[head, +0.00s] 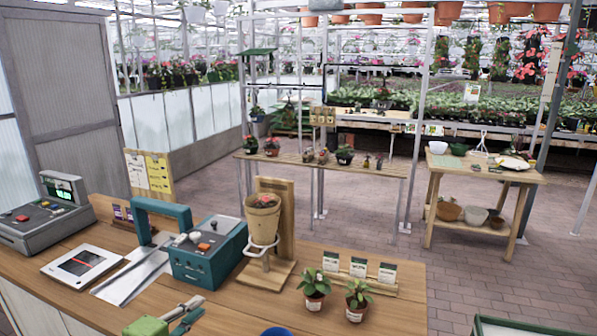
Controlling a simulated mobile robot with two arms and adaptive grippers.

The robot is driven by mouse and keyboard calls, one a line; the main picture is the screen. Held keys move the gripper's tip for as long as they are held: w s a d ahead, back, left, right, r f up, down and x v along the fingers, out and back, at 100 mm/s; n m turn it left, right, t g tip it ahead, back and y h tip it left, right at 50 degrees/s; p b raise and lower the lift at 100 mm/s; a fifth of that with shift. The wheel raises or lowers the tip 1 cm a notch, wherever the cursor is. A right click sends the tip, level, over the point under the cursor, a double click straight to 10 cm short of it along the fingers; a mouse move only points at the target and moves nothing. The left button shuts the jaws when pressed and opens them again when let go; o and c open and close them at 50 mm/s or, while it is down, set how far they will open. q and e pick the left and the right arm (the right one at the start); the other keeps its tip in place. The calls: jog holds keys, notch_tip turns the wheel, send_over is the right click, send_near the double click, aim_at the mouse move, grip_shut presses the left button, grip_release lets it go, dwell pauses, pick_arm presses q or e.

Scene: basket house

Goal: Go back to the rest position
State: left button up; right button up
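My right gripper does not show.
The counter holds a cash register (48,215), a white tablet (82,264), a teal machine (208,250), a pot in a wooden stand (262,218), two potted plants (314,288) and a card holder (357,275). A blue round thing (276,331) is cut off below. Brick floor lies beyond.

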pick_arm(q)
jog(key=s+d+f+m+g+y, duration=0.1)
jog(key=s+d+f+m+g, duration=0.25)
jog(key=s+f, duration=0.4)
jog(key=s+d+f+m+g+y, duration=0.1)
jog(key=s+d+f+m+g, duration=0.1)
jog(key=s+f+m, duration=0.55)
jog(key=s+a+f+m+g+y, duration=0.1)
jog(key=s+m+g+y, duration=0.15)
jog(key=s, duration=0.85)
jog(key=s+a+f+m+g+y, duration=0.1)
jog(key=s+a+f+m+g, duration=0.15)
jog(key=s, duration=0.75)
notch_tip(320, 180, down, 29)
jog(key=s+d+g+b, duration=0.1)
jog(key=s+g+b, duration=0.1)
jog(key=b, duration=0.1)
jog(key=s+a+f+b, duration=0.2)
jog(key=s+a+f, duration=0.1)
jog(key=s+f, duration=1.3)
notch_tip(320, 180, down, 2)
jog(key=shift+s+f+g, duration=0.1)
jog(key=shift+s+g, duration=0.3)
jog(key=shift+g, duration=0.05)
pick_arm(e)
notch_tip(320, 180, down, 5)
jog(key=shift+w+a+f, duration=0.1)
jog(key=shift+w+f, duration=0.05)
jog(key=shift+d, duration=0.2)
